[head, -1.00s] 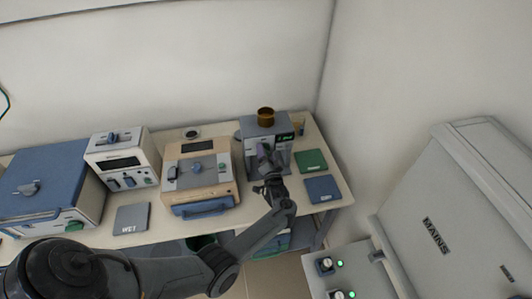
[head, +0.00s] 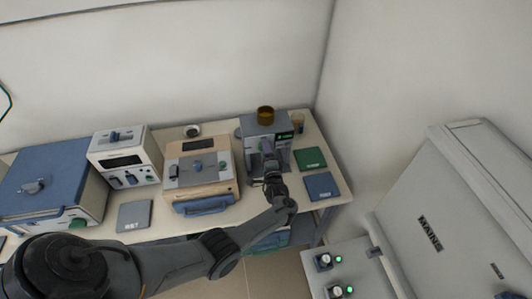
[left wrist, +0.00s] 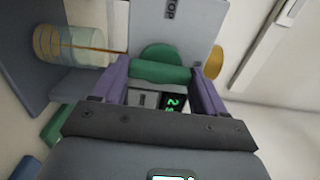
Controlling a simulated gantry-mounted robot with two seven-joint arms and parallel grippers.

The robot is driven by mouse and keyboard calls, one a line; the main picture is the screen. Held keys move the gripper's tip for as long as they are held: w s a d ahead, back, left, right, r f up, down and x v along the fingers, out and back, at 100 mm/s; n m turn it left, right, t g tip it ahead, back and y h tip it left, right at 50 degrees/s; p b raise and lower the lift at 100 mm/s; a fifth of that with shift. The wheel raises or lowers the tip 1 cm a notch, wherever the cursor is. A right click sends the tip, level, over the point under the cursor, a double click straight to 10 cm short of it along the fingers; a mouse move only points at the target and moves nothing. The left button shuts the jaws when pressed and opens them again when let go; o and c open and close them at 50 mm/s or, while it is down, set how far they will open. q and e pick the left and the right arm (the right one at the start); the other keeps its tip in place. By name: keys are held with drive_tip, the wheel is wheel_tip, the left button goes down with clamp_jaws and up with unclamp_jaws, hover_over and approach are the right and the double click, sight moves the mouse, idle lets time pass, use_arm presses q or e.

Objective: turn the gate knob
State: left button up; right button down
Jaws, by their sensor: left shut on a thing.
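The gate knob (left wrist: 161,73) is a green bar on a round green base on the face of the grey device. In the left wrist view it lies between the purple fingers of my left gripper (left wrist: 163,80), which is shut on it. In the head view, my left gripper (head: 268,158) is at the front of the grey device (head: 281,150) and hides the knob there. A lit green display (left wrist: 174,103) shows just below the knob in the left wrist view. My right gripper is not in view.
Green (head: 310,158) and blue (head: 322,187) mats lie to the right. A beige box (head: 224,183) stands to the left. A large grey cabinet (head: 415,205) is at right.

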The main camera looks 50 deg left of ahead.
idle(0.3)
use_arm(q)
drive_tip(key=o, duration=1.1)
drive_tip(key=shift+c, duration=0.2)
drive_tip(key=shift+d, duration=0.1)
drive_tip(key=p+v, duration=0.1)
drive_tip(key=v, duration=0.9)
drive_tip(key=shift+s+d, duration=0.2)
drive_tip(key=shift+d, duration=0.05)
